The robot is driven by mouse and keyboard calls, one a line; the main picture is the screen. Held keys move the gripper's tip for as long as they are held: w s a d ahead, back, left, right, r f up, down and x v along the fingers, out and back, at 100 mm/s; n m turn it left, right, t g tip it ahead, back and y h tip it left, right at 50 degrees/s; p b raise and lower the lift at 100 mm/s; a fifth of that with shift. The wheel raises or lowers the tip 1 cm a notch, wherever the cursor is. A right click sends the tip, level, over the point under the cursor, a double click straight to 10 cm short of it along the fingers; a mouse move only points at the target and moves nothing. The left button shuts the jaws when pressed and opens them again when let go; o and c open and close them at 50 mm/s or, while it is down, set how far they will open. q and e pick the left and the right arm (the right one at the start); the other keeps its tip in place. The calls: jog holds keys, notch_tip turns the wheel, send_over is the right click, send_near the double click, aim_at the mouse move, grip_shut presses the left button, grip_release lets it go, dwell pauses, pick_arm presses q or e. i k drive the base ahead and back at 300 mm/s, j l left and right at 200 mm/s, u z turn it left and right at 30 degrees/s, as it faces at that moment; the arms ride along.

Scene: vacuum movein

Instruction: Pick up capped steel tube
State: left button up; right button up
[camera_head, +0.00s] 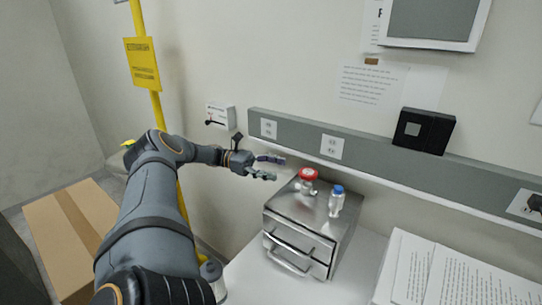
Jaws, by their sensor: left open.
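Two small capped vessels stand on the top of a steel drawer box (318,222). One has a red cap (308,173) and stands at the back left. The other, a pale shiny tube with a blue cap (337,203), stands upright nearer the right edge. I cannot tell for sure which is the capped steel tube. My left gripper (270,167) is open and empty, pointing right. In the picture it is just left of the red-capped vessel, with a small gap. My right gripper is out of view.
The box stands on a white table with papers (432,272) at the right. A grey rail (380,152) runs along the wall behind. A yellow pole (157,108) and a cardboard box (50,235) are at the left. A grey container (212,274) is partly hidden by my arm.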

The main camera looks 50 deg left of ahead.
aim_at(336, 196)
jog(key=k, duration=1.5)
